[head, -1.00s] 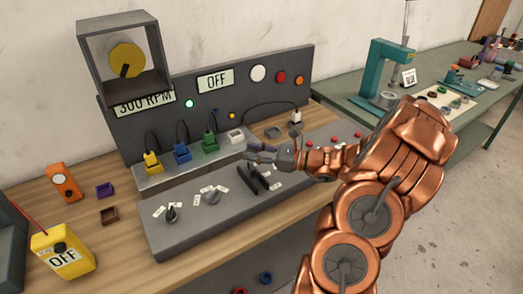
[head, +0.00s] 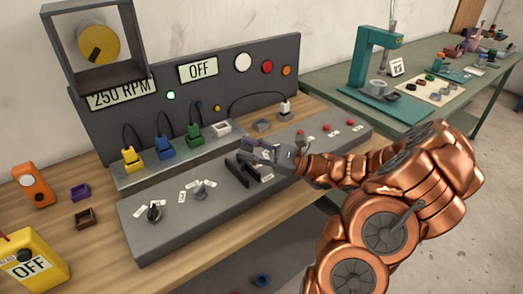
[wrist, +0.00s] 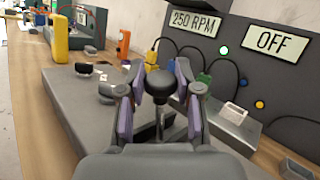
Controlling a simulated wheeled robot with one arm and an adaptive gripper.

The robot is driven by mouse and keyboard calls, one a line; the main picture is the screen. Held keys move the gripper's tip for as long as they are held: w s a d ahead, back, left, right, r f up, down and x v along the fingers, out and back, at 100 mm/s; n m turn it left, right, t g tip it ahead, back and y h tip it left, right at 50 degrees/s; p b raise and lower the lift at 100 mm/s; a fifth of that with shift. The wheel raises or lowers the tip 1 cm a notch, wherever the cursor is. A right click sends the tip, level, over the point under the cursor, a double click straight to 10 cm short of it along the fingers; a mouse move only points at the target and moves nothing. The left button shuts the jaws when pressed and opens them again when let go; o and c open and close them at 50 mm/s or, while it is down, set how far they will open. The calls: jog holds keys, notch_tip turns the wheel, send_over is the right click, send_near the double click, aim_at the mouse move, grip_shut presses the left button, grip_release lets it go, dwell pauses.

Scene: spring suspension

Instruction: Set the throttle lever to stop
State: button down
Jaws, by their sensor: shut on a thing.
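The throttle lever is a thin stalk with a black ball knob (wrist: 160,80), seen close up in the wrist view. My gripper (head: 254,150) is over the dark slotted lever base (head: 240,170) on the grey sloped console. In the wrist view my gripper (wrist: 159,72) has one finger on each side of the lever, shut on it around the knob. In the head view the fingers hide most of the lever. The speed display (head: 121,94) reads 250 RPM. A second display (head: 198,69) reads OFF.
Two small rotary knobs (head: 154,211) (head: 201,190) sit left of the lever. Yellow (head: 132,160), blue (head: 165,147) and green (head: 194,134) plugs stand behind it. Red buttons (head: 300,136) lie to the right. The console's front left is clear.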

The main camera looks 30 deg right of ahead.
jog(key=shift+s+a+f+n+g+y+b, duration=0.2)
jog(key=shift+s+n+y+b, duration=0.2)
jog(key=shift+n+y+b, duration=0.15)
jog(key=shift+s+a+f+n+g+y+b, duration=0.1)
jog(key=shift+s+f+n+y+b, duration=0.1)
jog(key=shift+s+n+y+b, duration=0.3)
jog(key=c, duration=1.2)
grip_release()
jog(key=shift+c, duration=0.2)
jog(key=shift+o, duration=0.8)
jog(key=shift+a, duration=0.25)
jog(key=shift+o, duration=0.9)
jog(key=shift+w, duration=0.1)
jog(key=shift+o, duration=0.4)
jog(key=shift+d, duration=0.35)
